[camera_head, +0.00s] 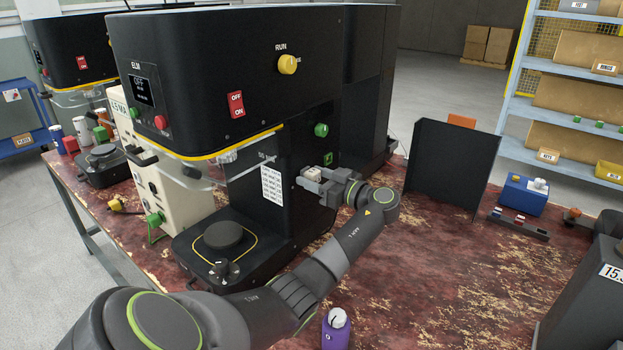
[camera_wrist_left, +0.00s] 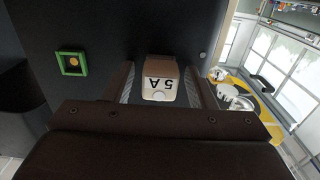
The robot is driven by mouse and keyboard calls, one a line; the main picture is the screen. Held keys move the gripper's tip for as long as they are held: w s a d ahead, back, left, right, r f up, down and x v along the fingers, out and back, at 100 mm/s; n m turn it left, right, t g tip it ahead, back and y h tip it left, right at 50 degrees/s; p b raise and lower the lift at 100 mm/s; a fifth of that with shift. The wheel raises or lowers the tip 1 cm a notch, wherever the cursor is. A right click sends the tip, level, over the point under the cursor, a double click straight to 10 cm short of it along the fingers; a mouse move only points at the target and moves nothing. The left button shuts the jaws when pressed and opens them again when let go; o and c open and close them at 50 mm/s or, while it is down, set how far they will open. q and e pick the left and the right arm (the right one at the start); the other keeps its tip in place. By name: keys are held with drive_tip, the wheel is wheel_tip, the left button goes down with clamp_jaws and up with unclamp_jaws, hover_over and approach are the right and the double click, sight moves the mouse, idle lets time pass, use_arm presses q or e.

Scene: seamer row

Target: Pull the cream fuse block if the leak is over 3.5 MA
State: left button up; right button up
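The cream fuse block (camera_head: 312,173) sits on the right side face of the black seamer (camera_head: 200,75). In the left wrist view the block (camera_wrist_left: 160,80) shows the mark "5 A", upside down. My left gripper (camera_head: 318,183) is at that face, with one finger on each side of the block. The fingers look apart from it, with a narrow dark gap on each side. A cream unit (camera_head: 125,115) behind the seamer bears a partly hidden reading that ends in "5 MA"; its first digit is unclear. My right gripper is not in view.
A green-framed socket (camera_wrist_left: 72,63) and a green knob (camera_head: 321,130) are near the block. A black panel (camera_head: 452,165) and a blue box (camera_head: 524,194) stand to the right. A purple container (camera_head: 336,332) is at the front. The table (camera_head: 440,270) is clear at centre right.

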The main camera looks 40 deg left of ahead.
sight(318, 179)
use_arm(q)
clamp_jaws()
drive_tip(key=shift+d+f, duration=0.1)
drive_tip(key=shift+d, duration=0.05)
drive_tip(key=shift+w+d, duration=0.1)
drive_tip(key=shift+d, duration=0.35)
drive_tip(key=shift+w+d+b, duration=0.15)
drive_tip(key=shift+d+b, duration=0.25)
drive_tip(key=shift+d, duration=0.8)
drive_tip(key=shift+w+d+b, duration=0.1)
drive_tip(key=shift+d+b, duration=0.25)
drive_tip(key=shift+d, duration=0.85)
